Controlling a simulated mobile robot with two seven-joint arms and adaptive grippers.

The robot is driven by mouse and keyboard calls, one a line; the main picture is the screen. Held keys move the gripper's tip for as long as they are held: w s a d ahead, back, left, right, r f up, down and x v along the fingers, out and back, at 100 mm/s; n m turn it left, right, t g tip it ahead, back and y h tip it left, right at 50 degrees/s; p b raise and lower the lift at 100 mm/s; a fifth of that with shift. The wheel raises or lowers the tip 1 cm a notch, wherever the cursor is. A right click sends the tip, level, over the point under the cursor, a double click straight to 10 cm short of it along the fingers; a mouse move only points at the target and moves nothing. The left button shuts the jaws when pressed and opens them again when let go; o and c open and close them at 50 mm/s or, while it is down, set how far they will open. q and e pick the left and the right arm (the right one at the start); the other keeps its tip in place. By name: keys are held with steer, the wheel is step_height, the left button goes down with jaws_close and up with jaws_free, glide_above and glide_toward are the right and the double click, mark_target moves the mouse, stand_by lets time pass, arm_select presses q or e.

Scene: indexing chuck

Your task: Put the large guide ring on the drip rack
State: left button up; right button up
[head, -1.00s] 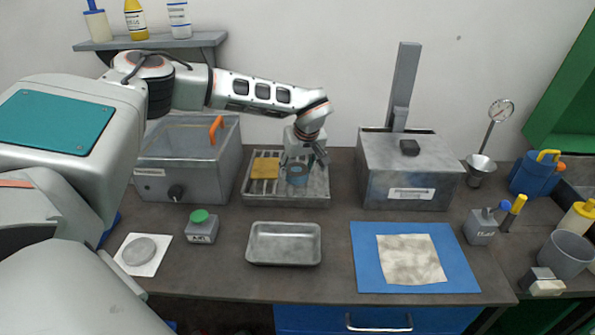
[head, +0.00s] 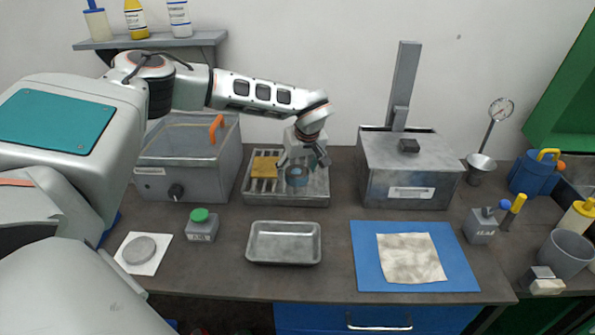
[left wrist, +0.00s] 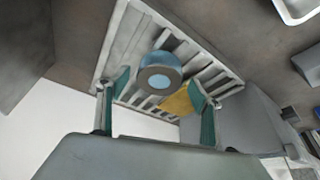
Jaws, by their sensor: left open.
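The large guide ring (head: 297,176) is a blue-grey ring on the slatted drip rack (head: 318,197), right of a yellow-brown piece. It also shows in the left wrist view (left wrist: 160,73), resting on the pale slats of the rack (left wrist: 122,40). My left gripper (head: 305,158) is directly above and behind the ring. In the left wrist view its two teal-padded fingers (left wrist: 160,92) are spread wide, with nothing between the pads. The ring lies beyond the fingertips, apart from them. My right gripper is in neither view.
The yellow-brown piece (head: 265,167) lies on the rack's left part. A grey tank (head: 205,178) with an orange handle stands left of the rack, and a metal box (head: 405,175) stands to the right. An empty metal tray (head: 284,243) sits in front.

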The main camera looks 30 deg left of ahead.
arm_select(q)
steer(key=v, duration=1.1)
steer(key=shift+r+b, duration=0.15)
steer(key=shift+b, duration=0.2)
steer(key=shift+s, duration=0.1)
